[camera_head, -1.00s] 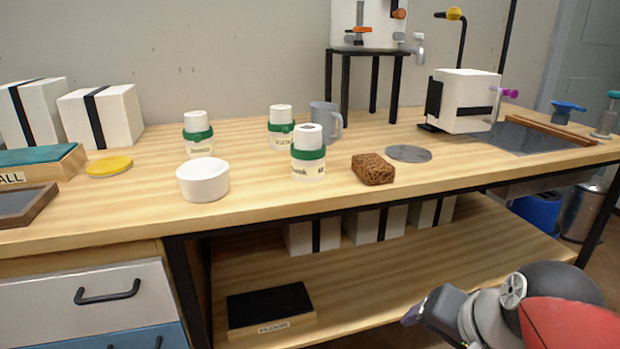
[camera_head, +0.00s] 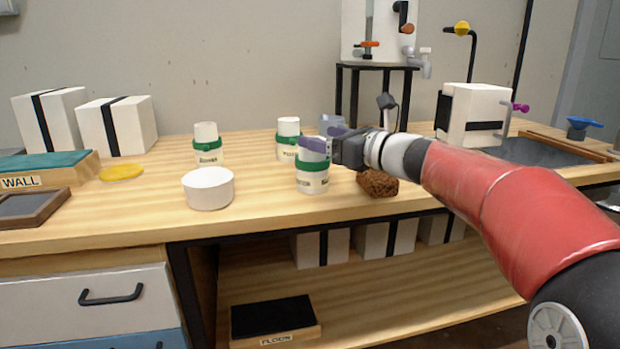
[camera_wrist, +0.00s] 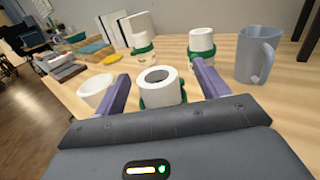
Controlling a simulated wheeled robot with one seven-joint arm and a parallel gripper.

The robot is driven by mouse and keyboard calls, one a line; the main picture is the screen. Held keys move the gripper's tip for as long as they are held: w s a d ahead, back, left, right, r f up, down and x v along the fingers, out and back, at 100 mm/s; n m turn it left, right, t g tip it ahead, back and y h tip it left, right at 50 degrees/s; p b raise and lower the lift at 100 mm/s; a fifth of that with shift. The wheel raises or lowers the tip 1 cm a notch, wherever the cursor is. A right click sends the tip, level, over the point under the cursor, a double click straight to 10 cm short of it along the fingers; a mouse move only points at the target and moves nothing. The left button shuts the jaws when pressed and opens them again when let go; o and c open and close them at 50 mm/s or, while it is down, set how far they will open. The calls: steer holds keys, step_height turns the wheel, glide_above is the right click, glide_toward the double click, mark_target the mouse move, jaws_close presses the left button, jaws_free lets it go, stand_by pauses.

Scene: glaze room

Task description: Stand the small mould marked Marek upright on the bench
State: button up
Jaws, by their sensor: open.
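Three small white moulds with green bands and labels stand upright on the bench (camera_head: 260,205). The front mould (camera_head: 312,183) has a round hole in its top, clear in the wrist view (camera_wrist: 168,92). The back mould (camera_head: 288,140) and left mould (camera_head: 208,145) show no hole in their tops. The labels are too small for me to read a name surely. My gripper (camera_head: 324,139) is open at the front mould's top. In the wrist view its fingers (camera_wrist: 160,78) lie on either side of that mould; I cannot tell whether they reach around it.
A white bowl (camera_head: 209,188) stands left of the front mould. A brown sponge-like block (camera_head: 377,183) lies close on the right under my arm. A grey mug (camera_wrist: 257,55) stands behind. A yellow disc (camera_head: 121,173) lies left.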

steer(key=x, duration=0.5)
steer(key=shift+s+a+f, duration=0.1)
steer(key=shift+s+f, duration=0.2)
steer(key=shift+f, duration=0.05)
jaws_close()
